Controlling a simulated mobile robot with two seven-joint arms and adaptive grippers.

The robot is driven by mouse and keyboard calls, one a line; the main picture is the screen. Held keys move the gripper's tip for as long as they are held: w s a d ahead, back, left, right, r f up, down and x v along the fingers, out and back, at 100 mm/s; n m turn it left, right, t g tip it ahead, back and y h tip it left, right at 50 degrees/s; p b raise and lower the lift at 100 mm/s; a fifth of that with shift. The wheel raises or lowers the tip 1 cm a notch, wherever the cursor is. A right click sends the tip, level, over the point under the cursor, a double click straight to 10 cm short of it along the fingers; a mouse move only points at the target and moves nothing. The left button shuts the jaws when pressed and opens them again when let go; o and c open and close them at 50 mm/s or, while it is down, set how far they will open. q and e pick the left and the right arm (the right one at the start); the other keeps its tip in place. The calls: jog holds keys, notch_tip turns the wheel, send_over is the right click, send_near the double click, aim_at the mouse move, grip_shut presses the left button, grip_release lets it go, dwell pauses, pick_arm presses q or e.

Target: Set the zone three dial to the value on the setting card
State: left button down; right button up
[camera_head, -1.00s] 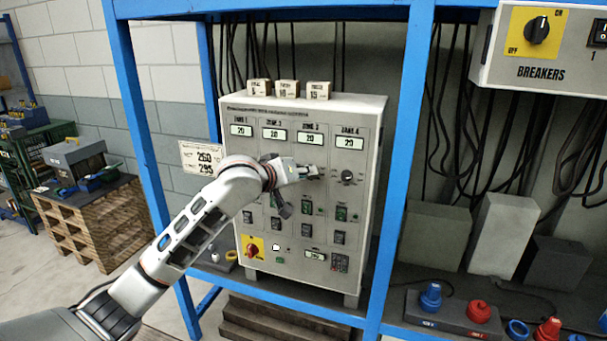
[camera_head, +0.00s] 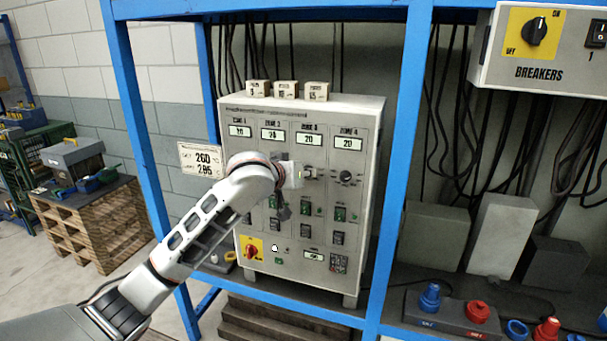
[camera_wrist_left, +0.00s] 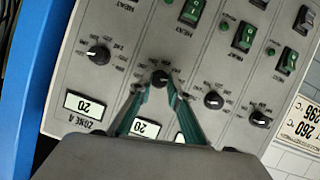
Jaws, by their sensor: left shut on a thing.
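The control panel (camera_head: 262,225) is a grey cabinet with four zone columns, each with a display and a dial. My left gripper (camera_head: 313,173) is at the zone three column. In the left wrist view its fingertips (camera_wrist_left: 159,82) are closed on the small black zone three dial (camera_wrist_left: 160,77). The zone three display (camera_head: 308,139) reads 20. The setting card (camera_head: 200,159), left of the panel, shows 260 and 295; it also shows in the left wrist view (camera_wrist_left: 300,122). In the head view my gripper hides the zone three dial. My right gripper is not in view.
The zone 4 dial (camera_wrist_left: 98,54) and zone two dial (camera_wrist_left: 214,100) flank the fingers. Green switches (camera_wrist_left: 191,12) sit in the columns. Small blocks (camera_head: 286,90) stand on the panel top. A blue frame post (camera_head: 402,170) stands close on the right.

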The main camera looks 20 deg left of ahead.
pick_arm(q)
jog(key=shift+f, duration=0.15)
jog(key=c, duration=1.9)
grip_release()
jog(key=v, duration=1.2)
jog(key=shift+f, duration=0.1)
